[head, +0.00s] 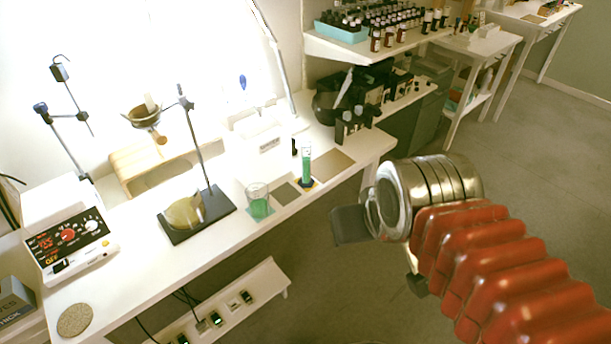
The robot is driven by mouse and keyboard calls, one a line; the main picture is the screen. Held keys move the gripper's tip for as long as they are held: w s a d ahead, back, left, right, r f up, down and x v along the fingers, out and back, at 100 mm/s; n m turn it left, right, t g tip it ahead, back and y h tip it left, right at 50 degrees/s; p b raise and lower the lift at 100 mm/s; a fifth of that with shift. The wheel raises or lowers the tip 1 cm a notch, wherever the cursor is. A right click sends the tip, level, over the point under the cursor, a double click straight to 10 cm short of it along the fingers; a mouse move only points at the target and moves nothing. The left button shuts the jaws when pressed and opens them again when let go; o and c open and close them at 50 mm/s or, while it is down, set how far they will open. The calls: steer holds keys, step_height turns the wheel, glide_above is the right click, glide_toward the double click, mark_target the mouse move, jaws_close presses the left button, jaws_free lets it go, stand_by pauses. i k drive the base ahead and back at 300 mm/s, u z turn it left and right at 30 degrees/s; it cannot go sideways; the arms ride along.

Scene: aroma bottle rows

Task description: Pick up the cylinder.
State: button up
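A slim clear cylinder (307,165) with green liquid stands upright on the white table, on a dark blue base near the front edge. My gripper (380,254) is off the table's front edge, to the right of and nearer than the cylinder. Its two dark fingers show apart, with nothing seen between them. The gripper does not touch the cylinder.
A beaker (258,203) with green liquid stands left of the cylinder. A brown mat (333,163) lies to its right and dark bottles (351,125) stand behind. A stand (197,214) and a hotplate device (72,243) are further left on the table.

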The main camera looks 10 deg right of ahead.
mark_target(306, 181)
steer(key=u, duration=1.05)
steer(key=i, duration=0.45)
steer(key=u, duration=0.35)
